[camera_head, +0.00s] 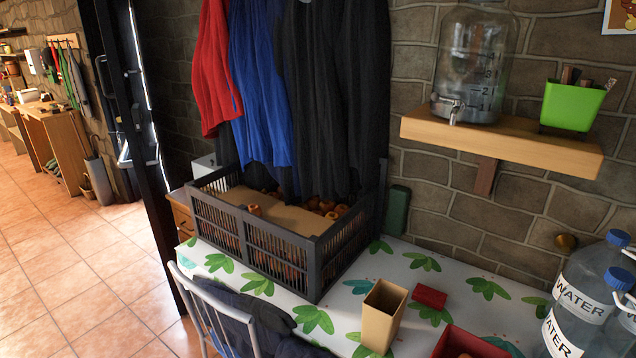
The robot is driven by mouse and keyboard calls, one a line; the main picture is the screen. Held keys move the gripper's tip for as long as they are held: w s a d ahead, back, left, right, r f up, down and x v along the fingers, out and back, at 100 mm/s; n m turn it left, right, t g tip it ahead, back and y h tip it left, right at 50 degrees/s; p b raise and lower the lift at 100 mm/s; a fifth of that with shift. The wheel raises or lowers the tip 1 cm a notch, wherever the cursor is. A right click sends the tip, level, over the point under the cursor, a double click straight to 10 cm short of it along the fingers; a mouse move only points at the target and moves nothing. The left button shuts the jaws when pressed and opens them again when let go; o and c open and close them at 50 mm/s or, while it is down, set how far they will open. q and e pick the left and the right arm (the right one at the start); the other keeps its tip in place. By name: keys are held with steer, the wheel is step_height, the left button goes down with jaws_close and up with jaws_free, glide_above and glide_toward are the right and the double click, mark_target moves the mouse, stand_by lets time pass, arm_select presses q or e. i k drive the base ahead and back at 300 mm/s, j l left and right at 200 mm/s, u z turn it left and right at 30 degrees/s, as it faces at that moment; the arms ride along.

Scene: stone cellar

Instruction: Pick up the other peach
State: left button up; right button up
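A dark slatted crate (318,250) stands on the table with the leaf-print cloth. Inside it, several small round orange-brown fruits, which look like peaches (341,210), lie along the far right side. One similar fruit (255,210) sits apart near the left front, by a brown cardboard sheet (283,217). More orange shows through the slats. Hanging clothes hide part of the crate's far side. A red open box (470,341) at the bottom edge holds something round, cut off by the frame, and I cannot tell what. Neither of my grippers is in view.
A tan open box (384,313) and a small red box (429,297) stand right of the crate. Large water bottles (583,300) crowd the right edge. A chair (215,315) with dark cloth is in front. A shelf (500,140) holds a glass dispenser (472,65) and green pot (571,104).

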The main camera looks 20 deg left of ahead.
mark_target(256, 209)
steer(key=j, duration=0.8)
steer(key=k+j, duration=0.1)
steer(key=j, duration=0.7)
steer(key=j+z, duration=0.05)
